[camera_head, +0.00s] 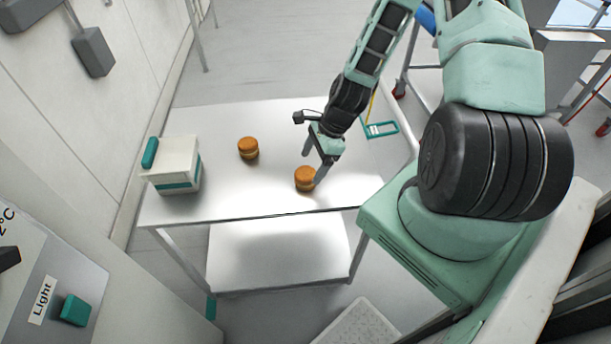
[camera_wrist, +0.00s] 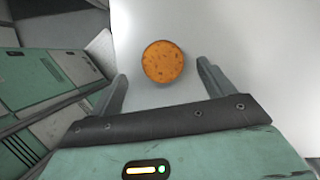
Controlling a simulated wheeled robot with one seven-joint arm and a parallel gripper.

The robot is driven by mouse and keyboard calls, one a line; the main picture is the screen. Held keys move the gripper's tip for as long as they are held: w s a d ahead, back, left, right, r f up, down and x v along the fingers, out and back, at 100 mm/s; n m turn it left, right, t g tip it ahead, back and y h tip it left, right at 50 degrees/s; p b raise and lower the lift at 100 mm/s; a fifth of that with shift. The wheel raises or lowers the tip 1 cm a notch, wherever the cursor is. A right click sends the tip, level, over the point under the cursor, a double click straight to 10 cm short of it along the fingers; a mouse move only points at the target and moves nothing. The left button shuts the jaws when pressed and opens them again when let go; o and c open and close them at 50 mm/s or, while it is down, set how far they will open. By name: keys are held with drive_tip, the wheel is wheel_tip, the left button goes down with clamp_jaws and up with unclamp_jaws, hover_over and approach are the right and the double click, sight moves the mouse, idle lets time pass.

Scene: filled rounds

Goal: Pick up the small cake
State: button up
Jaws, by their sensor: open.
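A small round orange-brown cake (camera_head: 305,175) with a pale band stands on the white table near its front edge in the head view. Its round top also shows in the wrist view (camera_wrist: 163,62), a little beyond the fingertips and roughly centred between them. A second, similar cake (camera_head: 248,148) stands on the table to the left and farther back. My gripper (camera_head: 316,168) is open and empty, above and beside the front cake. In the wrist view its two fingers (camera_wrist: 162,78) are wide apart, with nothing between them.
The white table (camera_head: 215,203) has bare space between the cakes and around them. A cream and teal box (camera_head: 176,165) with a teal handle stands at its left end. A teal-framed item (camera_head: 381,129) lies near the right side. A lower shelf (camera_head: 280,255) is empty.

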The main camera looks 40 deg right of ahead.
sight(307, 172)
drive_tip(key=shift+p+x, duration=1.25)
drive_tip(key=shift+x, duration=1.75)
drive_tip(key=shift+w+d, duration=0.1)
drive_tip(key=shift+w, duration=0.05)
drive_tip(key=shift+c, duration=0.3)
drive_tip(key=c, duration=0.7)
